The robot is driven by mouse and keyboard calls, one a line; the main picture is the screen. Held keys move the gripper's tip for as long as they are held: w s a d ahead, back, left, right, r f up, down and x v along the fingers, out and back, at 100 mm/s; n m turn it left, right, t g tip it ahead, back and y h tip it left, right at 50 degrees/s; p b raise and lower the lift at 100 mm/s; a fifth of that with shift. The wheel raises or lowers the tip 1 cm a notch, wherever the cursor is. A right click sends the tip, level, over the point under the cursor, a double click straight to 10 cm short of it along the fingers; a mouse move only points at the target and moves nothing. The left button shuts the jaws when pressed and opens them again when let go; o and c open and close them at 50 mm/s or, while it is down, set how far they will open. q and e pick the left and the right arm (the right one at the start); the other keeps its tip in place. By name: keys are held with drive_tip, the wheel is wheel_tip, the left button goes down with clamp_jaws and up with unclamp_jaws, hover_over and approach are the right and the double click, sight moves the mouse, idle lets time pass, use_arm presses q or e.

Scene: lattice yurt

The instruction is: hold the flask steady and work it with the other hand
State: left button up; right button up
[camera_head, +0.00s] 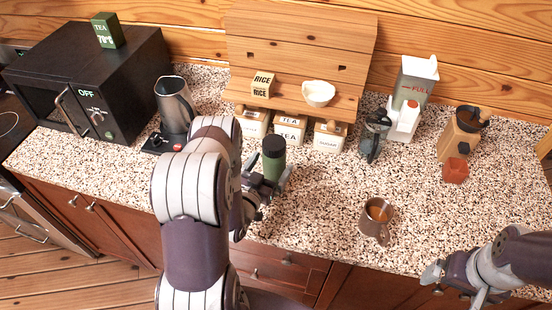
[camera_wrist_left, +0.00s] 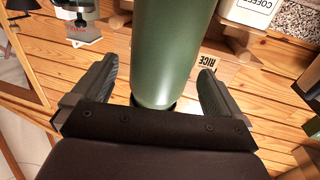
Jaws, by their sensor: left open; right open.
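The flask (camera_head: 273,161) is green with a black lid and stands upright on the speckled counter. My left gripper (camera_head: 269,183) is around it, partly hidden by my own arm in the head view. In the left wrist view, the green flask body (camera_wrist_left: 170,50) lies between the two fingers of my left gripper (camera_wrist_left: 157,75), with a gap visible on each side. The left gripper is open. My right gripper (camera_head: 458,284) is open and empty at the bottom right, near the counter's front edge, well away from the flask.
A brown mug (camera_head: 374,222) with a drink stands right of the flask. Behind are a kettle (camera_head: 174,105), canisters (camera_head: 290,130) under a wooden shelf (camera_head: 300,50), a dark grinder-like item (camera_head: 373,137), a white bottle (camera_head: 403,121) and a wooden grinder (camera_head: 458,137). The right-middle counter is mostly clear.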

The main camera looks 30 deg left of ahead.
use_arm(q)
drive_tip(key=s+b, duration=0.1)
drive_tip(key=s, duration=0.6)
drive_tip(key=shift+s+d, duration=0.2)
drive_tip(key=shift+s, duration=0.1)
